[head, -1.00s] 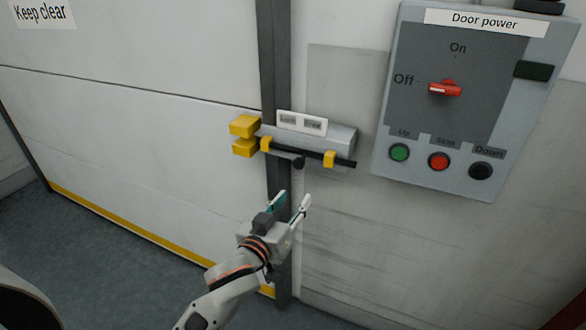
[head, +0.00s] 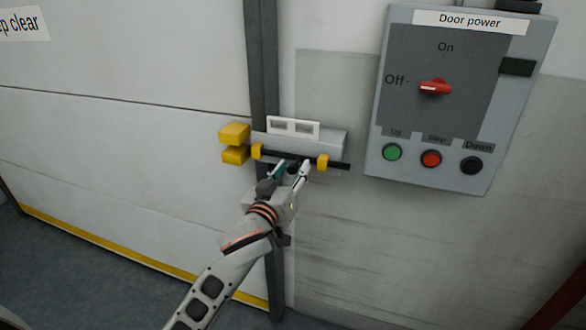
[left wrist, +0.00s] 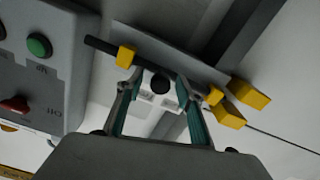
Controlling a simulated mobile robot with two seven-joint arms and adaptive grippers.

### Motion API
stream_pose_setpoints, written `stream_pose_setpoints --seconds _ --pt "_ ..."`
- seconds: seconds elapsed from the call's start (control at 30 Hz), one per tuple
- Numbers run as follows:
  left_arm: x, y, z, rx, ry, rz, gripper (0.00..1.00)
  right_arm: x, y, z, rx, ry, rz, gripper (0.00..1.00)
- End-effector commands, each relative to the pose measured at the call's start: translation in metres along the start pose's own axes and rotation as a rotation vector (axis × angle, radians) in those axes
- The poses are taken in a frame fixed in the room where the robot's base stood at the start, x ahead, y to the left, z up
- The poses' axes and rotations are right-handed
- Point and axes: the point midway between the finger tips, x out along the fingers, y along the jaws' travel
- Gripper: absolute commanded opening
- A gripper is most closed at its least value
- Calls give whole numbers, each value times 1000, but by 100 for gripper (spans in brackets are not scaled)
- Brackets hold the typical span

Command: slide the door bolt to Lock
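The door bolt is a black rod (head: 289,158) running through two yellow guides on a grey housing, with its right end sticking out past the right guide. Its dark round knob (left wrist: 160,84) points out between the guides. A white label plate (head: 293,127) sits above; its words are unreadable now but read Lock on the left and Free on the right earlier. Yellow keeper blocks (head: 234,143) are on the door at left. My left gripper (head: 291,168) is open, its fingers on either side of the knob with gaps visible in the left wrist view (left wrist: 157,90). My right gripper is not in view.
A grey Door power box (head: 440,100) with a red switch (head: 435,87) pointing to Off and several buttons is on the wall to the right. A dark vertical post (head: 264,70) runs behind the bolt. The wall below the box is clear.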

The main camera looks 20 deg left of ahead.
Motion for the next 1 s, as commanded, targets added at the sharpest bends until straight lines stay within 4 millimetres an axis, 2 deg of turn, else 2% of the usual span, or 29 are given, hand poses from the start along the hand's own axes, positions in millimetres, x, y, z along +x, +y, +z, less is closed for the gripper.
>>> stream_pose_setpoints --seconds 0.13,0.4,0.53,0.57,0.77,1.0 --pt "9 0 0 2 0 0 37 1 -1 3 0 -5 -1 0" --pt "10 0 0 1 0 0 37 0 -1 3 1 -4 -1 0" --pt "10 0 0 1 0 0 3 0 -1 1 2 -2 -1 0" --pt "10 0 0 1 0 0 0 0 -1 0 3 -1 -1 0" --pt "10 -4 -2 1 0 -1 0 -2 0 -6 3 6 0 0" --pt "10 -44 -15 3 -1 -4 0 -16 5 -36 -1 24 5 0"
